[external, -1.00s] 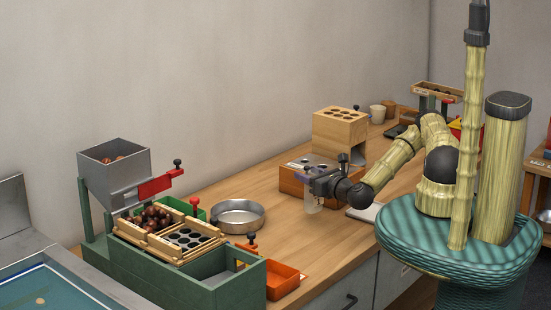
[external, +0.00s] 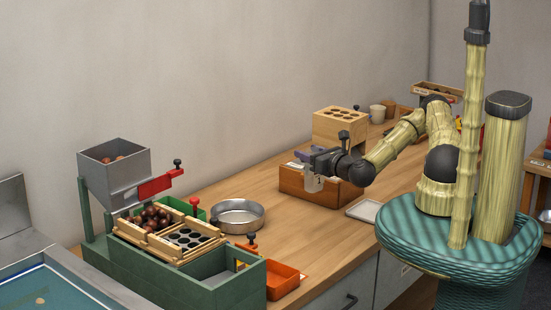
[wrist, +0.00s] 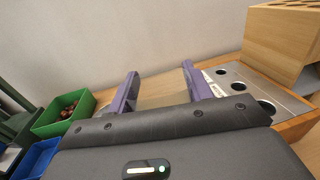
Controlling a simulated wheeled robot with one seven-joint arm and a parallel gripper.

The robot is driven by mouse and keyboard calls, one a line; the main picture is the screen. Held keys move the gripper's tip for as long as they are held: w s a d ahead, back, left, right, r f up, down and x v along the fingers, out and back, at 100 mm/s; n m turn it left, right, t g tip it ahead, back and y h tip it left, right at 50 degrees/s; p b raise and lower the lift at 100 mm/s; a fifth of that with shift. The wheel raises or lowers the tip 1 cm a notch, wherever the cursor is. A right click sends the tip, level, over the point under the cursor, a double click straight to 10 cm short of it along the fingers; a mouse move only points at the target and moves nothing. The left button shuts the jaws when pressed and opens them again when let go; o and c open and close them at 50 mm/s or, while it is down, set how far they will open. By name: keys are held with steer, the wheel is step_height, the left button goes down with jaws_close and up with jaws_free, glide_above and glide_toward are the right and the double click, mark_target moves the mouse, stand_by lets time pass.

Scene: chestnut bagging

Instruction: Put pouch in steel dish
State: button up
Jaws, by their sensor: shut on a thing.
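The steel dish (external: 237,227) is a round, shallow metal pan on the wooden counter, left of my gripper in the external view. It looks empty. My gripper (external: 308,167) is raised above the counter in front of the wooden box, with purple fingers. It is shut on a clear, pale pouch (external: 312,184) that hangs below the fingers. In the wrist view the two purple fingers (wrist: 160,88) stand apart, with the translucent pouch (wrist: 160,97) faintly visible between them.
A green sorting station (external: 210,283) with chestnuts and a red-handled hopper (external: 115,165) stands left of the dish. An orange tray (external: 283,280) sits in front. A wooden box with a holed steel top (wrist: 245,90) is near my gripper. Counter between box and dish is clear.

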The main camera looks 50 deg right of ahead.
steer(key=w+a+r+n+y+p, duration=0.1)
steer(key=w+a+r+n+y, duration=0.1)
steer(key=w+a, duration=1.4)
steer(key=shift+a+r+y+p, duration=0.15)
steer(key=shift+r+y+p, duration=0.15)
steer(key=shift+r+y, duration=0.3)
step_height(320, 180, down, 12)
steer(key=b, duration=0.7)
steer(key=shift+f, duration=0.2)
steer(key=o, duration=1.3)
steer(key=shift+s, duration=0.1)
